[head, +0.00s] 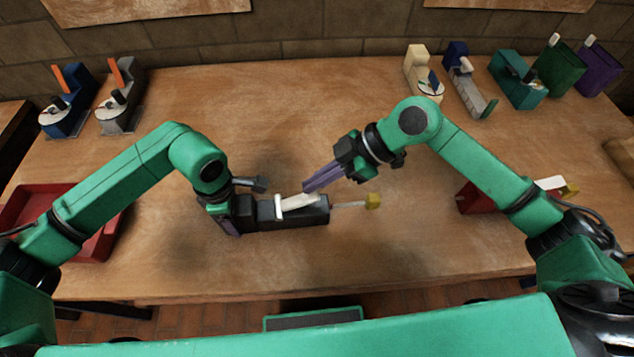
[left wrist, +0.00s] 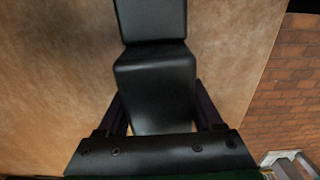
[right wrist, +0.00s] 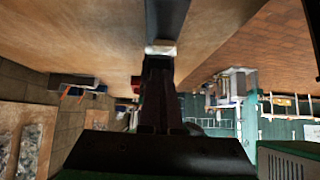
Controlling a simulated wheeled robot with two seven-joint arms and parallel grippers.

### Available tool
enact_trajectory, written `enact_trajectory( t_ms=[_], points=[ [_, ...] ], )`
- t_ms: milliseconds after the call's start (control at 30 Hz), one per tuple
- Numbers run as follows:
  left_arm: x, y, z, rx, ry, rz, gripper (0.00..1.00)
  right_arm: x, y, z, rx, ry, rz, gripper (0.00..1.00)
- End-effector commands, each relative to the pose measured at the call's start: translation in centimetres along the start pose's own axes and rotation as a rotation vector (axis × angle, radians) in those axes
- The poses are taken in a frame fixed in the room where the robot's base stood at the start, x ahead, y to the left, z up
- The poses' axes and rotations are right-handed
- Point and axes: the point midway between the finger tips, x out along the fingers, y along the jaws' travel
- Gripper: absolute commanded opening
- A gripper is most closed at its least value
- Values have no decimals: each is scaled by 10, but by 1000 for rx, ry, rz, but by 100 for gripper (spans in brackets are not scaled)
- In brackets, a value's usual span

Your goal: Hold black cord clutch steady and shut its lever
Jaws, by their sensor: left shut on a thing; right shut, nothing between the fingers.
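The black cord clutch (head: 300,216) lies on the wooden table in the middle of the head view, with a white lever (head: 298,202) along its top. I cannot tell whether the lever is fully down. My left gripper (head: 231,220) is shut on the clutch's left end; in the left wrist view the black body (left wrist: 155,85) sits between its fingers. My right gripper (head: 307,187) is shut and empty, its purple fingertips just above the lever's right end. In the right wrist view the white lever end (right wrist: 160,49) shows just beyond the fingertips; contact is unclear.
A red tray (head: 100,245) lies at the left, and a red object (head: 472,198) is partly behind my right arm. Several devices stand along the back. The table behind the clutch is clear.

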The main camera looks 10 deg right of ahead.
Motion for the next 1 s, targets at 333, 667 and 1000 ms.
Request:
enact_trajectory(
  t_ms=[333, 667, 1000],
  points=[
    [0, 0, 0, 0, 0, 0, 0, -73, 1, -21, 2, -6, 5, 0],
    [0, 0, 0, 0, -1, 0, 0, -110, 0, -18, -1, 0, 1, 0],
    [0, 0, 0, 0, 0, 0, 100, -110, 0, -18, -1, 0, 1, 0]
  ],
)
